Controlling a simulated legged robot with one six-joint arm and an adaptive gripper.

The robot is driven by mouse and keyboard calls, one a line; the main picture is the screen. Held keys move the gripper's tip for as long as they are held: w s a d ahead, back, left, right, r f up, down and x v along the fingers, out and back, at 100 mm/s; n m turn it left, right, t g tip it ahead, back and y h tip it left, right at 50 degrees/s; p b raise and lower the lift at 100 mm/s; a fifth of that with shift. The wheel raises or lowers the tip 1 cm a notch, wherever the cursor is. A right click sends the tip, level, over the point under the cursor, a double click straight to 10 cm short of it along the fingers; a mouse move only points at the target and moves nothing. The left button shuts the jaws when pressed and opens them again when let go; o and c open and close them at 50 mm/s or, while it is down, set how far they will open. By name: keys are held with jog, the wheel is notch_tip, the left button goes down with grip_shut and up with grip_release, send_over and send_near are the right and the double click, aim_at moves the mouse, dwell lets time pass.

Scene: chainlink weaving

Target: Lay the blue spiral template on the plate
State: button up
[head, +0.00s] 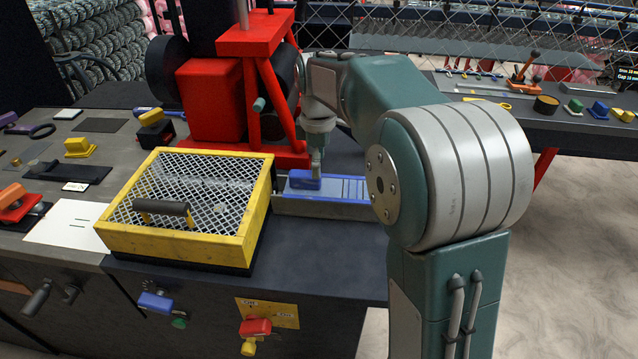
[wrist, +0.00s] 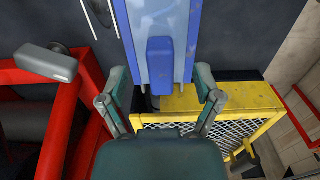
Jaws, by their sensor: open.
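The blue spiral template (head: 348,188) is a long, flat blue piece with a raised darker blue grip block (head: 304,180). It lies along a grey metal plate or tray (head: 325,207) on the dark bench, right of the yellow mesh guard. In the wrist view the template (wrist: 158,18) runs up the middle, its grip block (wrist: 160,65) nearest me. My gripper (wrist: 160,78) is open, with one finger on each side of the grip block and visible gaps. In the head view my gripper (head: 316,165) is over the block, partly hidden; my arm covers the plate's right end.
The yellow mesh guard (head: 245,240) with a black handle stands close to the left. A red machine frame (head: 225,100) rises behind. Bare dark bench (head: 325,255) lies in front. A bench with small tools (head: 560,125) is at the back right.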

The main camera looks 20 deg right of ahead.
aim_at(334, 182)
notch_tip(334, 182, down, 4)
jog(key=shift+d+r, duration=0.1)
jog(key=shift+r, duration=0.05)
jog(key=shift+c, duration=0.3)
grip_shut()
jog(key=shift+r, duration=0.1)
